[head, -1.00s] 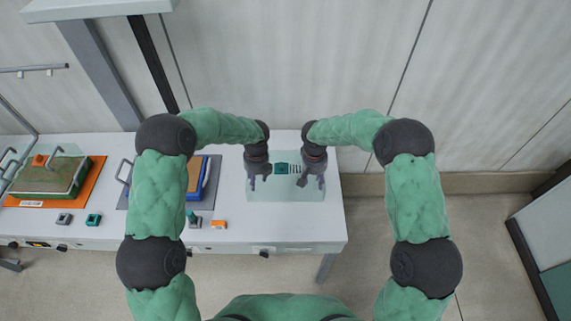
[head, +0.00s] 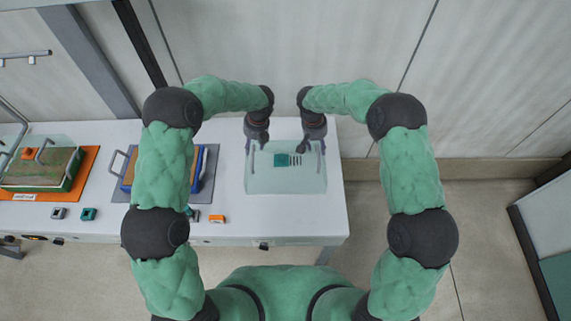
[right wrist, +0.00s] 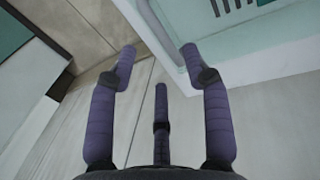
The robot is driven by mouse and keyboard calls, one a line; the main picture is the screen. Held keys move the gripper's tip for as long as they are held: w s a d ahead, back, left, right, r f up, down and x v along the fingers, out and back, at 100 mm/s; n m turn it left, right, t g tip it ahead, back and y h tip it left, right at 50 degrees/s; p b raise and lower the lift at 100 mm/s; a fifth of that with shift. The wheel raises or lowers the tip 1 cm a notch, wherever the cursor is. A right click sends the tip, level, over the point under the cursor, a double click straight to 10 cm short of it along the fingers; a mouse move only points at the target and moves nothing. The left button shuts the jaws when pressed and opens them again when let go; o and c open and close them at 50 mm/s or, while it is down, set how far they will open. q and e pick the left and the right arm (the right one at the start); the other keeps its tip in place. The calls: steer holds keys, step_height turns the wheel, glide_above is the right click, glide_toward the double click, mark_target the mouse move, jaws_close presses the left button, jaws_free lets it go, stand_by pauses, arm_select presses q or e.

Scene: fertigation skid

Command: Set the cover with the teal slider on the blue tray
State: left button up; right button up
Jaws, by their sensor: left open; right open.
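The clear cover (head: 285,187) with the teal slider (head: 281,160) and dark slots lies on the right end of the white bench. Its edge and slots also show at upper right in the right wrist view (right wrist: 265,62). The blue tray (head: 202,168) is on a grey mat left of the cover, partly hidden behind my left arm. My left gripper (head: 256,146) is open at the cover's far left side. My right gripper (head: 314,147) is open at its far right side; in the right wrist view (right wrist: 158,55) nothing is between its fingers. Contact with the cover cannot be told in the head view.
A green tray (head: 72,180) under another clear cover with an orange slider (head: 30,153) stands on an orange mat (head: 84,176) at left. Small grey (head: 59,213), teal (head: 89,214) and orange (head: 217,219) blocks lie near the front edge.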

mark_target(252, 154)
arm_select(q)
steer(key=f, duration=0.2)
steer(key=a+f, duration=0.1)
steer(key=f, duration=0.5)
steer(key=shift+w+a, duration=0.1)
steer(key=shift+a, duration=0.15)
arm_select(e)
steer(key=f, duration=0.2)
steer(key=d+f, duration=0.1)
steer(key=f, duration=0.5)
steer(key=shift+d, duration=0.25)
steer(key=shift+r, duration=0.1)
arm_select(q)
jaws_close()
arm_select(e)
jaws_close()
